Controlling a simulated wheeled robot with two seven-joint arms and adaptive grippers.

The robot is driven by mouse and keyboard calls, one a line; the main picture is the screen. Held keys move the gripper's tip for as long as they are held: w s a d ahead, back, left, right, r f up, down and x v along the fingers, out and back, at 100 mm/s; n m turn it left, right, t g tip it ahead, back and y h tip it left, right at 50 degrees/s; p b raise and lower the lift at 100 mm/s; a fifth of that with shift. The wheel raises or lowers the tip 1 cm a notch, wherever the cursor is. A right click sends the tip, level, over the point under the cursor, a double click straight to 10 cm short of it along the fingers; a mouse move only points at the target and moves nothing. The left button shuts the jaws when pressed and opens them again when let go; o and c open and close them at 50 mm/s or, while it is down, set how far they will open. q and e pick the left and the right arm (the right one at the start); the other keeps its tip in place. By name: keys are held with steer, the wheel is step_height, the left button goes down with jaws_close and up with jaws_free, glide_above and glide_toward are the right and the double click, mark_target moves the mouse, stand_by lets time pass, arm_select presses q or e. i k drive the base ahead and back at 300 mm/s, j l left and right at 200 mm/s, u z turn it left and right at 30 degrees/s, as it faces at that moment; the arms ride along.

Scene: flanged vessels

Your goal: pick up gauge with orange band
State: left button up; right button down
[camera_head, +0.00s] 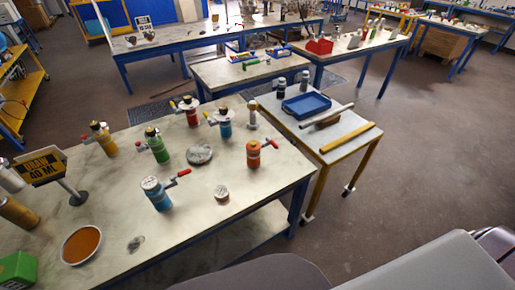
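A small, low round piece with a pale top and a reddish-orange side (221,193) lies on the near table (110,245), towards its right front. It looks like a gauge, but it is too small to read. An orange vessel with a dark top and a red side handle (253,155) stands upright behind it and to the right. A blue vessel with a pale round top and a red handle (157,196) stands to its left. Neither of my grippers is in view.
A grey disc (199,154) and several coloured vessels stand behind. An orange-filled bowl (82,245), a green box (18,270) and a "DRAW 40 ML" sign (40,168) are at left. A side table (318,132) holds a blue tray (306,105). Tabletop around the small piece is clear.

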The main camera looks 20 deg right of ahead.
mark_target(224, 195)
steer(key=i+l+u, duration=0.1)
steer(key=l, duration=0.3)
steer(key=i+l+u, duration=0.15)
steer(key=l, duration=0.3)
steer(key=i+l+u, duration=0.1)
steer(key=l, duration=0.35)
steer(key=i+l+u, duration=0.1)
steer(key=l, duration=0.35)
